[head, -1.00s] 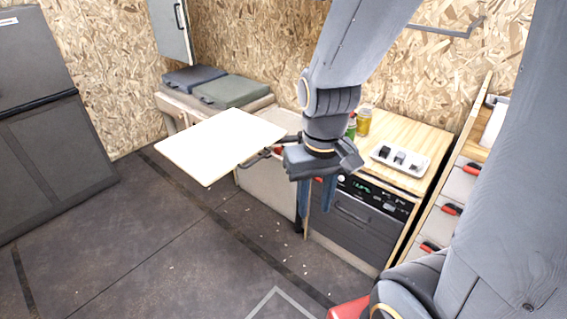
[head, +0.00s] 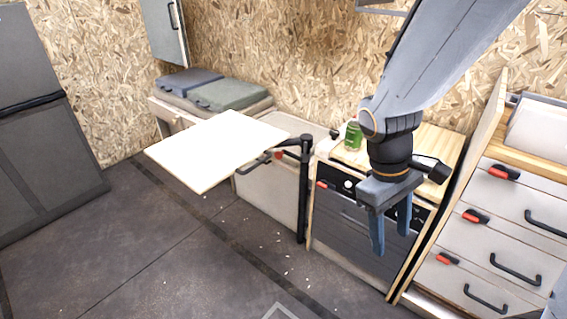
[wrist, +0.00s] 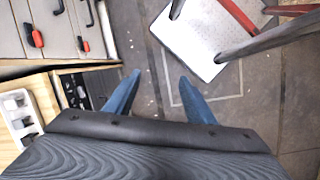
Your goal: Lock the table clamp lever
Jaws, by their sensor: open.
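A pale table top (head: 215,150) stands out over the floor on a black post (head: 304,195) with a black swing arm. A small red-tipped lever (head: 278,155) shows by the arm at the table's right edge; whether it is locked cannot be told. My gripper (head: 391,235) is open and empty, pointing down in front of the oven cabinet, well right of the post and lever. In the wrist view my gripper (wrist: 160,80) has its blue fingers spread with only floor between them. The table and lever do not show in the wrist view.
An oven cabinet (head: 350,225) stands behind my gripper, with a green can (head: 353,136) on its wooden top. A drawer unit (head: 500,225) with red latches is at the right. Cushioned boxes (head: 230,95) sit behind the table. Floor left of the post is open.

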